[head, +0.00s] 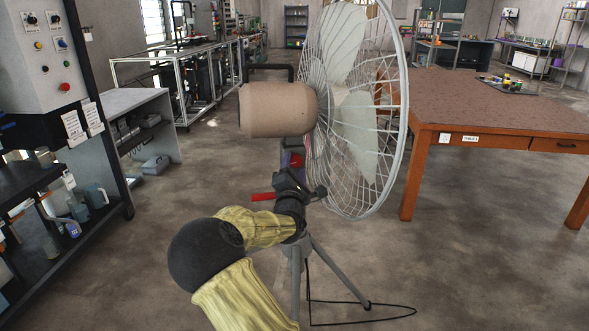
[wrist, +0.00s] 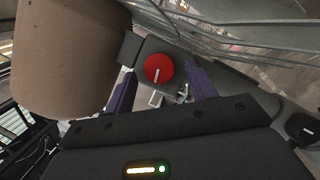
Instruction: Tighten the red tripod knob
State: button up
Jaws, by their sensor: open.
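Contact does not show. In the head view my gripper (head: 292,160) is at the fan's support just below the beige motor housing (head: 278,108); the knob is hardly discernible there. The fan (head: 355,110) stands on a grey tripod (head: 296,275), partly hidden by my arm.
The fan's wire cage is close to the right of my gripper. A red bar (head: 262,196) sticks out left below it. A wooden table (head: 480,105) stands right, a control cabinet (head: 50,55) left.

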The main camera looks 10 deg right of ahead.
jog(key=shift+w+r, duration=0.1)
jog(key=shift+w, duration=0.15)
jog(key=c, duration=1)
